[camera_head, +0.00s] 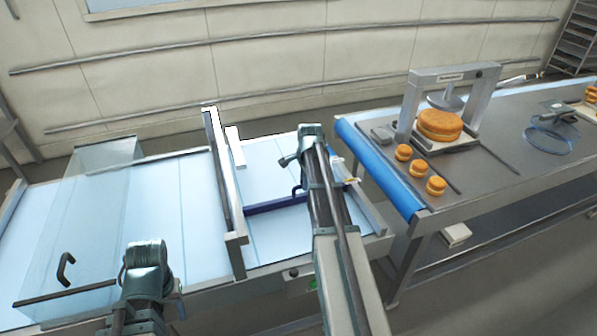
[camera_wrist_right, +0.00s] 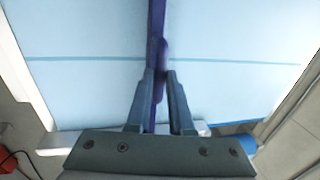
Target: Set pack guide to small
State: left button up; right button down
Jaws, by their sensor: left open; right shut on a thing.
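The pack guide, a dark blue-purple bar (camera_head: 272,204), lies across the pale blue belt of the near conveyor, with a small upright grip near its middle. In the right wrist view the bar (camera_wrist_right: 157,20) runs down between my right fingers. My right gripper (camera_wrist_right: 160,100) is shut on it. In the head view my right forearm hides these fingers and part of the bar. A small yellowish mark (camera_head: 351,181) shows on the conveyor's right side; I cannot read it. My left gripper (camera_head: 152,275) is open over the conveyor's near left edge, its fingers mostly hidden.
A metal crossbar frame (camera_head: 222,185) spans the belt left of the guide. A clear cover (camera_head: 75,225) with a black handle is further left. On the right, a grey table (camera_head: 475,165) with a blue end roller holds a press and several orange-brown rounds.

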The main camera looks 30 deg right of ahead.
jog(key=shift+s+a, duration=0.1)
jog(key=shift+s, duration=0.25)
jog(key=c, duration=0.8)
grip_release()
jog(key=shift+r, duration=0.1)
notch_tip(320, 180, up, 13)
jog(key=s+p, duration=0.2)
jog(key=p, duration=1.1)
jog(key=shift+s+a+r+p, duration=0.2)
jog(key=shift+s+a+p, duration=0.1)
